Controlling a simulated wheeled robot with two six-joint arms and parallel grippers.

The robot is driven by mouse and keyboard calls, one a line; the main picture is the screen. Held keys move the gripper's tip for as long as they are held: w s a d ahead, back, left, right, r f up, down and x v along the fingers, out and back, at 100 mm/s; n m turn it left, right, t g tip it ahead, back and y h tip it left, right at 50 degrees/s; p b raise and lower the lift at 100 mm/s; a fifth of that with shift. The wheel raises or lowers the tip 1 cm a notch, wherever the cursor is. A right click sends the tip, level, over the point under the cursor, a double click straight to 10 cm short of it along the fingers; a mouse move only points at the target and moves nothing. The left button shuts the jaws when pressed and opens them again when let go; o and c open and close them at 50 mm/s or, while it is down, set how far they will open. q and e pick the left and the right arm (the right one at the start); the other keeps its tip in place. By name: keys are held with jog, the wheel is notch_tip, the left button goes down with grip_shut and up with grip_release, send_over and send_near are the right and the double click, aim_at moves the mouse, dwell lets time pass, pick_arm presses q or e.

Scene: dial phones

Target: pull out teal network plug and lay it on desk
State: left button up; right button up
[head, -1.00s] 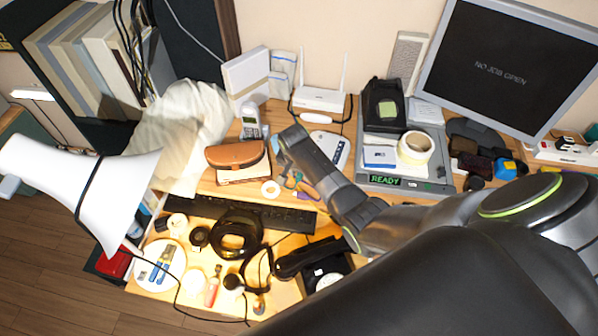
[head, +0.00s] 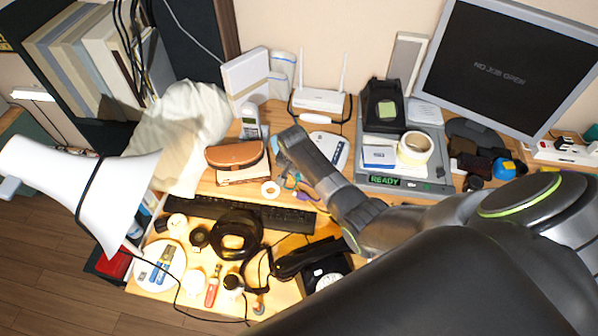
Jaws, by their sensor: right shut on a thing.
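My right gripper (head: 287,139) reaches in from the right over the back middle of the desk, between the brown pouch and the white flat device. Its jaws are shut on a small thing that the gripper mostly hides. A small teal patch shows beside the fingers, and I take the held thing to be the teal network plug, though its shape is not clear. Whether it is still in a socket cannot be told. The desk (head: 184,206) is light wood. My left gripper is not in view.
A white router (head: 319,100) stands behind the gripper, and a white flat device (head: 331,151) lies to its right. The brown pouch (head: 234,154) and cordless phone (head: 250,122) are to its left. The keyboard (head: 240,213), cables and tools crowd the front.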

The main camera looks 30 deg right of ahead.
aim_at(298, 178)
jog(key=shift+s+a, duration=0.25)
jog(key=shift+s+a+p, duration=0.5)
jog(key=shift+a+p, duration=0.1)
jog(key=shift+p, duration=0.15)
jog(key=shift+w+d+p+v, duration=0.15)
jog(key=shift+p+v, duration=0.85)
jog(key=shift+p, duration=0.2)
jog(key=shift+w+d+p+v, duration=0.15)
jog(key=shift+p+v, duration=0.85)
jog(key=shift+p, duration=0.15)
jog(key=shift+r, duration=0.1)
